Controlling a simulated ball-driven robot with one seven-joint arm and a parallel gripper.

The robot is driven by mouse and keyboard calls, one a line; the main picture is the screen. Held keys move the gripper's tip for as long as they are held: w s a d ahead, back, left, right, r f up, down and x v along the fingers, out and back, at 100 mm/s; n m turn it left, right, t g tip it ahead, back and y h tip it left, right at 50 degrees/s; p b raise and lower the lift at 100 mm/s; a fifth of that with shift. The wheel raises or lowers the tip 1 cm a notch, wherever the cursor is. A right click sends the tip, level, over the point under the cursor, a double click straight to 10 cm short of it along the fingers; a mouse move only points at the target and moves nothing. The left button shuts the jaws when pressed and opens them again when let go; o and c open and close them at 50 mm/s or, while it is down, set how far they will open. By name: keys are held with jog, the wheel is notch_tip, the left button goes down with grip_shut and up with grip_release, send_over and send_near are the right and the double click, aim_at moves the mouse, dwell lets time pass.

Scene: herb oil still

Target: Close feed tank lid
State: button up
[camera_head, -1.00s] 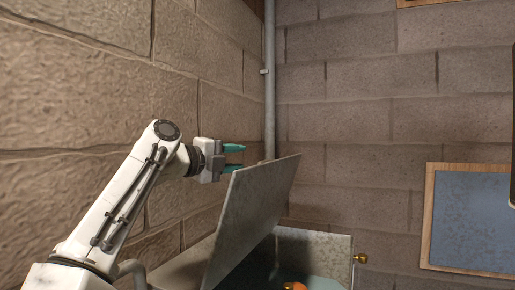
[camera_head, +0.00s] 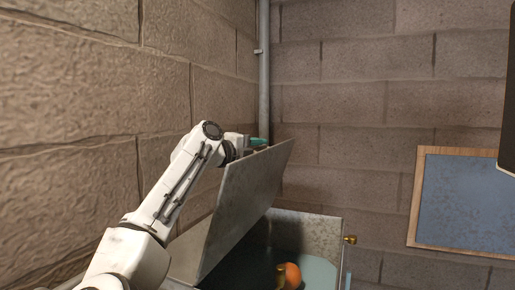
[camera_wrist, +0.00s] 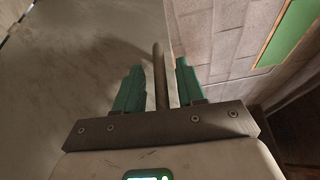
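The feed tank lid (camera_head: 238,205) is a grey metal panel standing open and steeply tilted in the head view. The tank (camera_head: 312,232) below it is open, with greenish liquid inside. My gripper (camera_head: 258,141) is behind the lid's upper edge, partly hidden by it. In the wrist view my gripper (camera_wrist: 159,68) has its two teal fingers apart. A thin dark bar (camera_wrist: 160,78) stands between them with gaps on both sides; I cannot tell whether it belongs to the lid. A large grey surface, apparently the lid (camera_wrist: 85,70), fills the left of that view.
A round orange thing (camera_head: 291,275) is in the tank. A brass knob (camera_head: 350,240) sits at the tank's right side. A stone wall (camera_head: 70,130) is close on the left. A vertical pipe (camera_head: 264,80) runs up the corner. A framed blue panel (camera_head: 465,205) hangs at right.

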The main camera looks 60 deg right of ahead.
grip_shut()
dwell(0.3)
dwell(0.3)
